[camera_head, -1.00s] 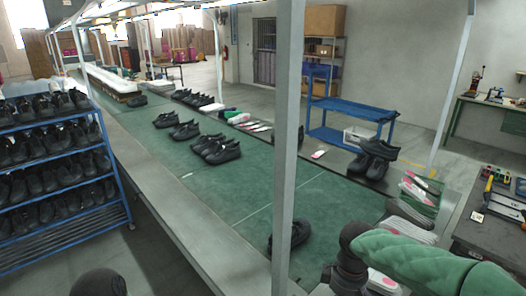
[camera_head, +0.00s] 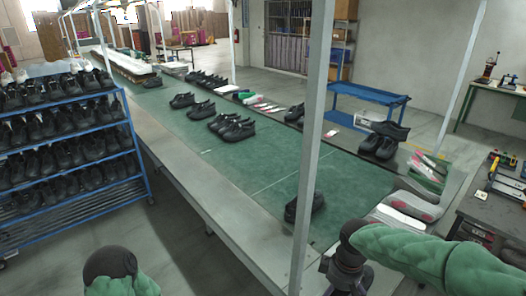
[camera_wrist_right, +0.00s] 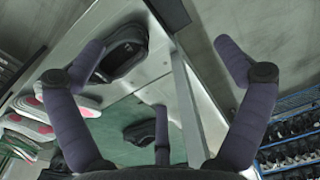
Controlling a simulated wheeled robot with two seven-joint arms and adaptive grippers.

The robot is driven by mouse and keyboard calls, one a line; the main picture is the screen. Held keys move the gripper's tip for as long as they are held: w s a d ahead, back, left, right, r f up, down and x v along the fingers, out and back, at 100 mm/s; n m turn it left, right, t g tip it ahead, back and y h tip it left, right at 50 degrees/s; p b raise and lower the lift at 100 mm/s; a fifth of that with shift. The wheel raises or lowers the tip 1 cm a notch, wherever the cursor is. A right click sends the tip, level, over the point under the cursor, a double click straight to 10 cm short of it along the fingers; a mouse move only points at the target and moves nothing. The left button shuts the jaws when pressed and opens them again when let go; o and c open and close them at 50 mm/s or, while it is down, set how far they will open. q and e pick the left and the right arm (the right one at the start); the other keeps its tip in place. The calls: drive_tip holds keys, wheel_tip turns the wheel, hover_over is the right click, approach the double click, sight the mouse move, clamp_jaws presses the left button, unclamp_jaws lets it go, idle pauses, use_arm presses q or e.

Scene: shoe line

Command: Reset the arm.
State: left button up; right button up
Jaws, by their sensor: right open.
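My right arm, in a green sleeve, enters the head view from the lower right. My right gripper (camera_wrist_right: 165,60) is open and empty in the right wrist view, its dark fingers spread wide. A black shoe (camera_wrist_right: 122,55) lies beyond the left finger, and another black shoe (camera_wrist_right: 142,132) lies lower, partly behind the middle finger. A black shoe (camera_head: 304,207) also lies on the green line (camera_head: 245,190) in the head view, partly behind a post. My left arm (camera_head: 118,270) shows only in part at the bottom left; its gripper is outside the view.
A pale metal post (camera_head: 311,150) rises close to the right arm. A blue rack (camera_head: 140,150) full of black shoes stands left. Insoles (camera_head: 405,205) and stacked shoes (camera_head: 383,140) lie along the far edge. Bare floor (camera_head: 190,240) separates rack and line.

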drive_tip(key=s+a+f+m+y, duration=0.1)
drive_tip(key=s+a+f+m, duration=0.15)
drive_tip(key=f, duration=0.65)
drive_tip(key=s+a+f+m+y, duration=0.15)
drive_tip(key=a+f, duration=0.25)
drive_tip(key=f, duration=0.5)
drive_tip(key=s+a+f+m, duration=0.3)
drive_tip(key=s+f+m, duration=0.3)
drive_tip(key=s+f, duration=0.5)
wheel_tip(320, 180, down, 3)
drive_tip(key=shift+a+r+y, duration=0.15)
drive_tip(key=shift+a+y, duration=0.1)
drive_tip(key=shift+y, duration=0.2)
